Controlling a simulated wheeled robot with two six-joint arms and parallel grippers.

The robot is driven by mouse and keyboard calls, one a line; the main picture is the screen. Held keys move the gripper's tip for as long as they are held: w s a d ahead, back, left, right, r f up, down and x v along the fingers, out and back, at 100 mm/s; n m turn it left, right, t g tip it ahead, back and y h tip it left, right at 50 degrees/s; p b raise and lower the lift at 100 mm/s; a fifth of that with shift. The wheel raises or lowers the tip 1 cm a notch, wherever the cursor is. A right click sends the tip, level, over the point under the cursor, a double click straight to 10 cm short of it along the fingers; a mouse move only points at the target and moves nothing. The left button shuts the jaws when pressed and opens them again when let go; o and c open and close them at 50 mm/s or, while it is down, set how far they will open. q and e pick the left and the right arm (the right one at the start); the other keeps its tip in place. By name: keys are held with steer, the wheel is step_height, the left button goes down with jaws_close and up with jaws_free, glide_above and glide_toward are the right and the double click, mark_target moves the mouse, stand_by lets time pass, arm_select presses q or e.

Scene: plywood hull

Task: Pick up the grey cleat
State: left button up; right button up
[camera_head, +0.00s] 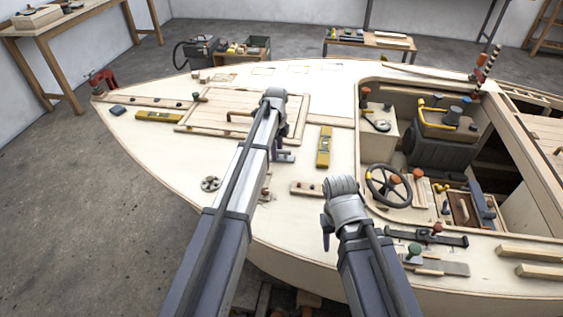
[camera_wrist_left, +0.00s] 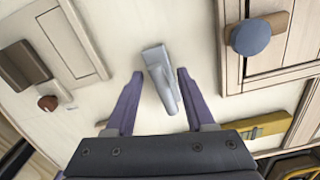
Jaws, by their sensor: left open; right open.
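The grey cleat (camera_wrist_left: 158,62) lies on the pale deck in the left wrist view, with a wide head and a long narrow body. My left gripper (camera_wrist_left: 157,78) is open, its two purple fingers on either side of the cleat. A gap shows on both sides, so the fingers do not grip it. In the head view a small grey piece (camera_head: 285,156) shows beside my left arm, which hides much of the area; I cannot tell whether it is the cleat or my gripper. My right gripper (camera_head: 327,228) is near the cockpit's left edge, mostly hidden and holding nothing visible.
A yellow level (camera_head: 324,147) lies on the deck right of my left arm. A framed hatch (camera_head: 215,122) is behind that arm. A holed wooden strip (camera_head: 305,188) lies between the arms. The cockpit with a steering wheel (camera_head: 388,185) is to the right.

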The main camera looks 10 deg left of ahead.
arm_select(q)
steer(key=shift+f, duration=0.1)
jaws_close()
stand_by(0.4)
